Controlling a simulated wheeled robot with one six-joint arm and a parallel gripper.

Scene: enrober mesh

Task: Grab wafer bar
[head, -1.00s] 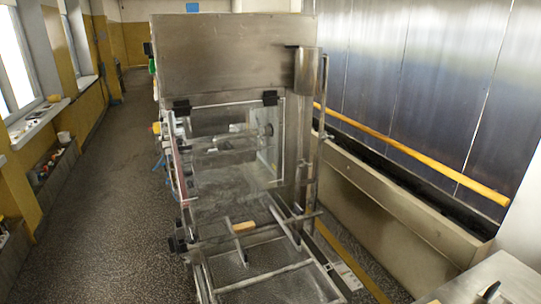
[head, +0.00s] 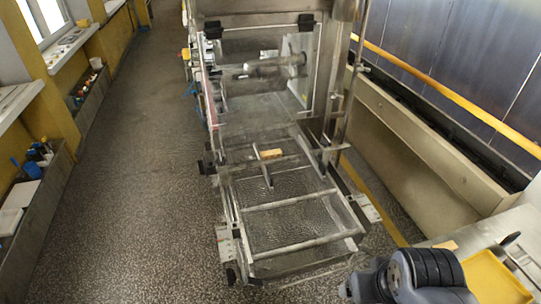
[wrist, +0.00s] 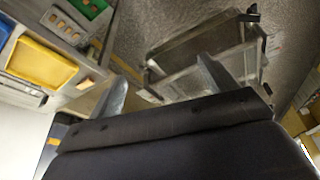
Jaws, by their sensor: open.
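A small tan wafer bar (head: 271,153) lies on the wire mesh (head: 285,217) of the enrober, near a thin crossbar, in the head view. A second small tan piece (head: 447,245) lies on the metal table at the lower right; I cannot tell exactly what it is. My gripper (wrist: 160,60) is open and empty in the wrist view, its two fingers wide apart. It is well away from the bar on the mesh. In the head view only part of my arm shows at the lower right, and the fingertips are not visible there.
A yellow tray (head: 492,276) sits on the metal table at the right; it also shows in the wrist view (wrist: 42,62), near a green tray (wrist: 88,8). Metal rails frame the mesh. A clear guard (head: 262,75) stands behind it. The floor (head: 130,200) at left is open.

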